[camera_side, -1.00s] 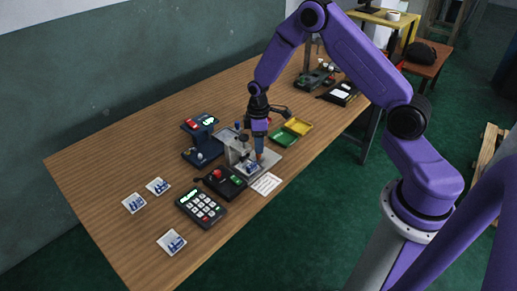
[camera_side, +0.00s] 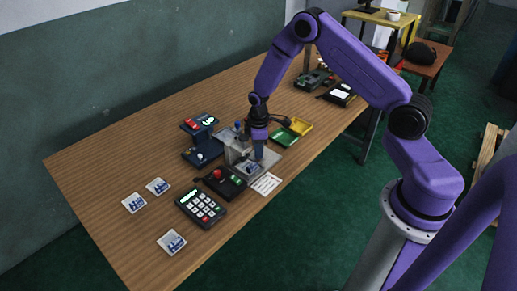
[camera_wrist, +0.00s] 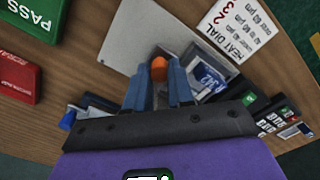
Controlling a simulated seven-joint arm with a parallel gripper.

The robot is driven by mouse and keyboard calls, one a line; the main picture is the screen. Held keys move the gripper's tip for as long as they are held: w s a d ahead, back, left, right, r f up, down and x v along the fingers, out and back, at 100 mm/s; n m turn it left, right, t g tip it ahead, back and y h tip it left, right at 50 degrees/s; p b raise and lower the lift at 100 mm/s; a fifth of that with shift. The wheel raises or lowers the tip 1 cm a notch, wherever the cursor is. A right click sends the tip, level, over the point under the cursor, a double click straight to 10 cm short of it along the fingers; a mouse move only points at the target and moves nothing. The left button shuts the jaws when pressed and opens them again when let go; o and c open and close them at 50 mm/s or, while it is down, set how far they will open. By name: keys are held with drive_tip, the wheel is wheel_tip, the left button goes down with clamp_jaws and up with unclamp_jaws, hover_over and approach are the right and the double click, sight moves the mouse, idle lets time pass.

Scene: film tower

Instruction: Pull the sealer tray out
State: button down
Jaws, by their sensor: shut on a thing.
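The pouch also shows in the wrist view (camera_wrist: 207,79), right of my fingers. My gripper (camera_side: 259,156) points down beside the sealer, at the tray. In the wrist view, my gripper's blue fingers (camera_wrist: 160,86) are shut on an orange knob (camera_wrist: 159,68), which appears to be the tray's handle. The knob's lower part and its joint to the tray are hidden.
A heat dial card (camera_side: 266,184) lies in front of the sealer. A black box with a red button (camera_side: 219,177) and a keypad (camera_side: 201,206) stand nearby. Green (camera_side: 284,136) and yellow (camera_side: 299,126) bins lie behind. Loose pouches (camera_side: 134,203) lie at left.

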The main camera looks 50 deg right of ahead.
drive_tip(key=d, duration=0.8)
drive_tip(key=c, duration=1)
unclamp_jaws()
drive_tip(key=shift+d, duration=0.1)
drive_tip(key=shift+r, duration=0.5)
wheel_tip(320, 180, up, 16)
drive_tip(key=shift+r, duration=0.25)
drive_tip(key=shift+a, duration=0.2)
